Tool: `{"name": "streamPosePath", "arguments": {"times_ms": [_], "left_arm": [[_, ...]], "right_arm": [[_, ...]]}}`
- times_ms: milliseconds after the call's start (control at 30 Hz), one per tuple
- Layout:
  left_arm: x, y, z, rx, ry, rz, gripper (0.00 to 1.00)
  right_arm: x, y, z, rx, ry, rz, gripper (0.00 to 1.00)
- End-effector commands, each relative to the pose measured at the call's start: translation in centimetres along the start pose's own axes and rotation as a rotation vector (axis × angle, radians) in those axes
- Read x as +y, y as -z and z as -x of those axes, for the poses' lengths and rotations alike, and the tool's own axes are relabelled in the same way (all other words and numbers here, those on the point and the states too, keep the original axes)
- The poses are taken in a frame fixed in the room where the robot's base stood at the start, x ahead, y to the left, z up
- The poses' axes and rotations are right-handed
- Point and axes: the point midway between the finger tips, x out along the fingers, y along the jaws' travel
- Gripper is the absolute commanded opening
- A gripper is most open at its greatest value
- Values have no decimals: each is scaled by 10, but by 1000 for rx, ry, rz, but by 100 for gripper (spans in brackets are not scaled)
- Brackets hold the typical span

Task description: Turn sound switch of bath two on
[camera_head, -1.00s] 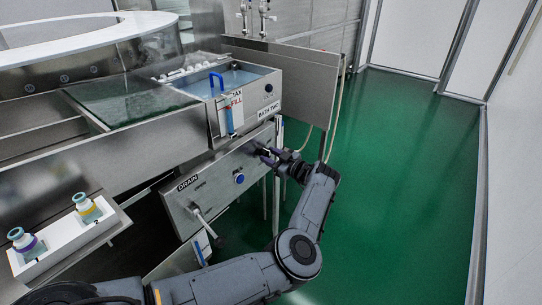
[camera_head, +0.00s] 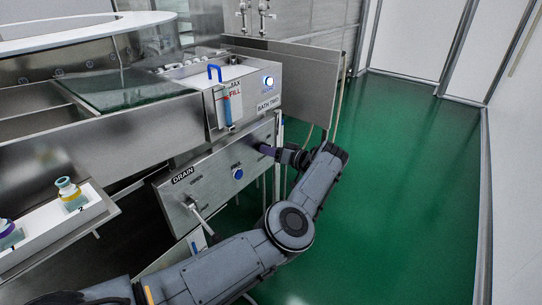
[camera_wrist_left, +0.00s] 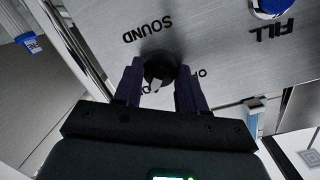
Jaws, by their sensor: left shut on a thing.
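The sound switch (camera_wrist_left: 160,66) is a round black knob with a pale pointer mark, on the steel panel beside the upside-down word SOUND in the left wrist view. My left gripper (camera_wrist_left: 160,88) has its purple fingers on either side of the knob, shut on it. In the head view my left gripper (camera_head: 268,150) reaches the right part of the front panel, and the knob is hidden there. Bath two (camera_head: 266,106) is a steel box with a round light (camera_head: 268,81) on its front, glowing white-blue. The small labels by the knob are partly covered. My right gripper is out of view.
A blue button (camera_head: 238,173) and a drain lever (camera_head: 202,216) sit on the same panel; the button by FILL also shows in the left wrist view (camera_wrist_left: 272,6). A white tray (camera_head: 64,236) with bottles stands at left. Green floor (camera_head: 400,180) is open at right.

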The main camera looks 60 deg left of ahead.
Motion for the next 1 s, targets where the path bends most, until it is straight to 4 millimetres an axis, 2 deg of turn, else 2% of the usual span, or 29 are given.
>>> {"name": "streamPosePath", "arguments": {"times_ms": [200, 667, 700, 833, 1000], "left_arm": [[2, -2, -1, -8, 2, -52, 10], [1, -2, -1, -8, 4, -65, 10], [1, -2, -1, -8, 4, -65, 45], [1, -2, -1, -7, 4, -64, 65], [1, -1, 0, -6, 5, -62, 66]], "right_arm": [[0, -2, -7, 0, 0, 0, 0], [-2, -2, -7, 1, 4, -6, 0], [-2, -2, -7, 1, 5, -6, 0], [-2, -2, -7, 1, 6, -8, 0], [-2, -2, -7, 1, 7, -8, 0]]}}
